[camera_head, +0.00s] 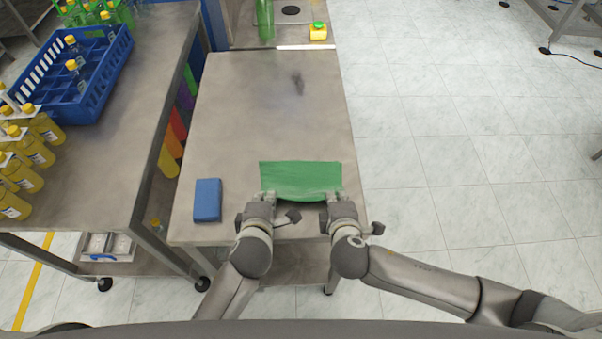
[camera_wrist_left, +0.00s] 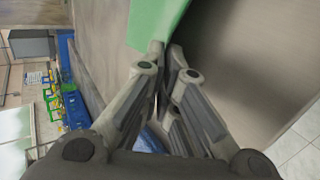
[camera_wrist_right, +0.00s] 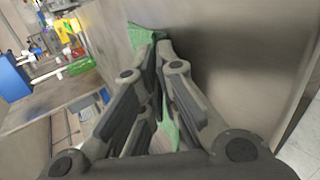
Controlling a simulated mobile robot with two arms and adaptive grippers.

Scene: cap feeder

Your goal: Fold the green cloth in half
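The green cloth (camera_head: 300,178) lies near the front edge of the grey table, its near edge sagging in a curve between my grippers. My left gripper (camera_head: 266,195) is at its near left corner. In the left wrist view its fingertips (camera_wrist_left: 166,50) are close together on the cloth (camera_wrist_left: 152,18). My right gripper (camera_head: 338,196) is at the near right corner. In the right wrist view its fingertips (camera_wrist_right: 157,42) are closed on the cloth (camera_wrist_right: 140,35), and some green shows below the fingers. The grippers partly hide the near corners.
A blue box (camera_head: 207,200) lies on the table (camera_head: 250,110) left of the cloth. A side table at left holds a blue crate (camera_head: 75,95) and several yellow bottles (camera_head: 25,145). A yellow item with a green top (camera_head: 318,32) stands at the back. The table beyond the cloth is clear.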

